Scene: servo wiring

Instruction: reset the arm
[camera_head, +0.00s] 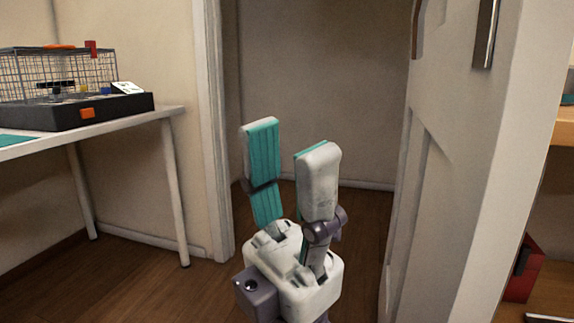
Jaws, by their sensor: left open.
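My left gripper (291,152) stands upright in the middle of the head view, with its fingers pointing up. It has white fingers with teal ribbed inner pads. The fingers are apart and nothing is between them. It is held in front of an open doorway, and its lower part hides some of the floor. My right gripper is not in view.
A white door (450,170) stands open at the right. At the left, a white table (150,118) holds a wire cage (55,75) on a black base. A red object (524,270) sits low at the right. Wooden floor (130,285) is clear at the lower left.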

